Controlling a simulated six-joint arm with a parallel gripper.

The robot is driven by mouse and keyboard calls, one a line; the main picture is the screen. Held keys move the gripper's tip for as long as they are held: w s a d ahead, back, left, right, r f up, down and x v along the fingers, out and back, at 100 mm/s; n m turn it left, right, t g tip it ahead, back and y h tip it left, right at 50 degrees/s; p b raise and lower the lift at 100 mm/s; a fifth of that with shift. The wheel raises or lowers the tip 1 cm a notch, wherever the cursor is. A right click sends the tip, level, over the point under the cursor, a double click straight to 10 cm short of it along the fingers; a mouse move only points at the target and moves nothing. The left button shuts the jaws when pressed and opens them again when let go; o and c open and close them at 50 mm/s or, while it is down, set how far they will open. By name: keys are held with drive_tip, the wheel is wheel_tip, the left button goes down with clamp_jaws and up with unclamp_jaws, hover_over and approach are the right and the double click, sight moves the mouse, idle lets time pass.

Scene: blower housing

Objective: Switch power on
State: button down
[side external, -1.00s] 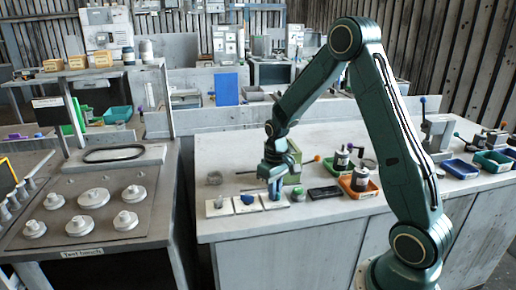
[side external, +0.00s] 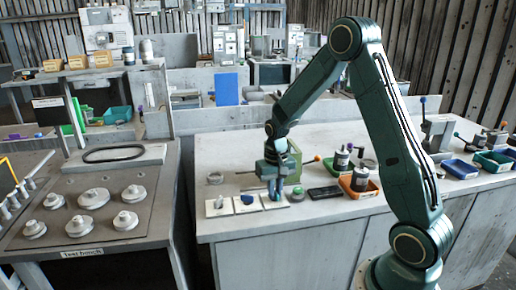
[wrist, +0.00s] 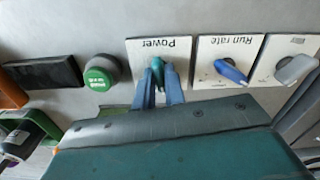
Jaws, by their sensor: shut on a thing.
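The Power plate (wrist: 140,48) is a white square with its label upside down in the wrist view. A small teal switch knob (wrist: 157,64) stands at its middle. My gripper (wrist: 158,76) has its two blue fingers on either side of this knob and is shut on it. The knob's lower part and the plate's near part are hidden by the fingers. In the side view my gripper (side external: 275,193) points down at the Power plate (side external: 276,205) near the front edge of the workbench, and the knob is hidden there.
The Run rate plate (wrist: 228,62) with a blue knob sits beside the Power plate. A plate with a grey lever (wrist: 296,68) lies beyond it. A green round button (wrist: 101,74) and a dark flat box (wrist: 42,73) are on the other side. Orange bin (side external: 359,188) stands right.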

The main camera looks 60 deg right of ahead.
drive_tip(key=shift+m, duration=4.5)
drive_tip(key=c, duration=1.6)
unclamp_jaws()
drive_tip(key=shift+o, duration=0.2)
drive_tip(key=shift+r, duration=0.1)
drive_tip(key=shift+r, duration=2.9)
